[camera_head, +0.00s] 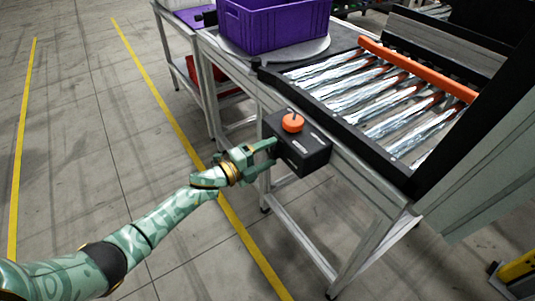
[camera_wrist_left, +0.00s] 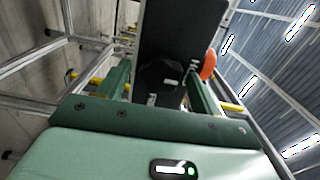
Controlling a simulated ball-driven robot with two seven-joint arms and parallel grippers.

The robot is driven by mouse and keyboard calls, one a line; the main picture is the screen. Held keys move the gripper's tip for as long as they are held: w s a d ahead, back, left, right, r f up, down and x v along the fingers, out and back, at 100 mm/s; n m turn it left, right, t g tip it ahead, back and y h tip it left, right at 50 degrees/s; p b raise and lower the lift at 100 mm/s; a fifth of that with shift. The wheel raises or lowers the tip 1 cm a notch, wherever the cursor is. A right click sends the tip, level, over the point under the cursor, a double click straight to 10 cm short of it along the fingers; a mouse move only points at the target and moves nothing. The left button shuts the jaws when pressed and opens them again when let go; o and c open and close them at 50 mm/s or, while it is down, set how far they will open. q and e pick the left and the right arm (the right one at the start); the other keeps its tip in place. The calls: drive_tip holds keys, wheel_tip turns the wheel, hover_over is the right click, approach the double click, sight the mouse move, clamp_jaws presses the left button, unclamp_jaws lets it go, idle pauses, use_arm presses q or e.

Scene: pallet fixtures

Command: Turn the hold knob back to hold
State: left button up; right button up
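The hold knob (camera_head: 292,123) is a round orange knob with a dark marker on top. It sits on the upper face of a black control box (camera_head: 306,160), which has small pale labels and is fixed to the side of the conveyor frame. My left gripper (camera_head: 271,150) is at the left side of the box, below and left of the knob. In the left wrist view its two green fingers (camera_wrist_left: 160,92) are apart, with the dark box beyond them and nothing visibly held. The knob (camera_wrist_left: 209,64) shows there just right of the right finger. My right gripper is in neither view.
A roller conveyor (camera_head: 395,95) with an orange rail (camera_head: 415,68) lies behind and right of the box. A purple crate (camera_head: 275,22) stands on a round plate at the back. Open concrete floor with yellow lines lies at left.

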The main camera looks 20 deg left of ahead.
use_arm(q)
drive_tip(key=shift+s, duration=0.1)
drive_tip(key=p+v, duration=0.2)
drive_tip(key=v, duration=1.4)
drive_tip(key=shift+p, duration=0.3)
drive_tip(key=shift+a, duration=0.1)
